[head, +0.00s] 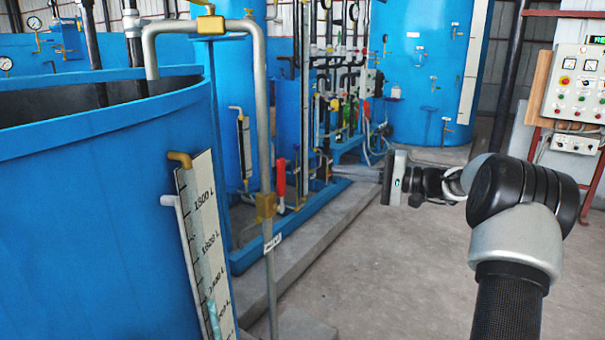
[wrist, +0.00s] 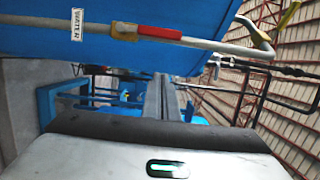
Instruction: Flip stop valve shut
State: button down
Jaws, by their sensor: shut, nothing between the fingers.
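The stop valve has a brass body (head: 265,206) on a grey vertical pipe, with a red lever handle (head: 279,177). The handle stands upright beside the pipe, parallel to it. In the wrist view the picture is turned, and the red handle (wrist: 158,33) lies along the pipe next to the brass body (wrist: 124,30). My gripper (head: 345,172) is to the right of the valve, apart from it, with its fingers pointing left. In the wrist view its dark fingers (wrist: 162,88) are together and empty, below the handle in the picture.
A large blue open tank (head: 90,210) with a level scale (head: 208,240) fills the left. A white label (head: 272,243) is on the pipe below the valve. Blue tanks and piping stand behind. A control panel (head: 577,85) is at right. The concrete floor is clear.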

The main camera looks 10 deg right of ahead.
aim_at(281, 185)
jog(key=w+a+b, duration=0.2)
jog(key=a, duration=0.9)
jog(key=shift+w+a, duration=0.15)
jog(key=shift+a, duration=0.1)
